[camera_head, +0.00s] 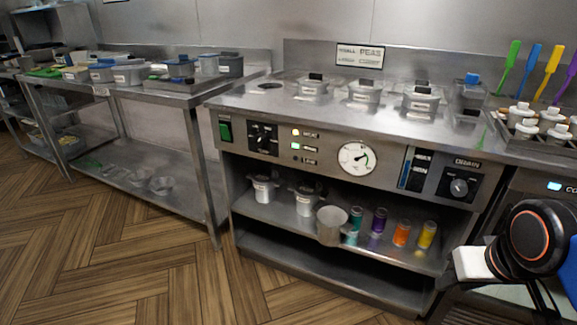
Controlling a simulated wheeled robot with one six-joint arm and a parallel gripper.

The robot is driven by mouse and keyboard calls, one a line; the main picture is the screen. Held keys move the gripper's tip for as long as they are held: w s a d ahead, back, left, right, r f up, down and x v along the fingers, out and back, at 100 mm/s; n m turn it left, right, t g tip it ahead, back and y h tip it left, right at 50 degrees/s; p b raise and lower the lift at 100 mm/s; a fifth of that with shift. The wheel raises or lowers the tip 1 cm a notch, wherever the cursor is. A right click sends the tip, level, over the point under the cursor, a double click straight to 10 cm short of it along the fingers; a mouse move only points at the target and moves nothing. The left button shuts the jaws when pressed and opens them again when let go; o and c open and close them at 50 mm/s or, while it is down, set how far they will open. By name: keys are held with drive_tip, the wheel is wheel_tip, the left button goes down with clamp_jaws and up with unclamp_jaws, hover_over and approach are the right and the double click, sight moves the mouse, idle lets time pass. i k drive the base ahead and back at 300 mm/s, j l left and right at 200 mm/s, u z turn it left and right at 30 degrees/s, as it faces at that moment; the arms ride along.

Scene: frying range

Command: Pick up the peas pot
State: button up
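A sign (360,55) on the splashback behind the steel counter reads something like "WELL ... PEAS". Three lidded steel pots with black knobs and white labels sit in the counter top: a left pot (313,90), a middle pot (364,97) and a right pot (421,102). Two more labelled pots stand on the shelf below: a left shelf pot (263,190) and a right shelf pot (304,202). The labels are too small to read, so I cannot tell which pot holds peas. Part of my arm shows at the lower right; my gripper's fingers are not visible.
An open round well (267,86) is at the counter's left. A steel container (330,226) and several coloured jars (401,233) stand on the shelf. A steel table (160,91) with tubs is at left. The wooden floor (130,255) in front is clear.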

sight(265, 194)
drive_tip(key=i+j+z, duration=0.1)
drive_tip(key=j, duration=1.65)
drive_tip(key=i+z, duration=0.05)
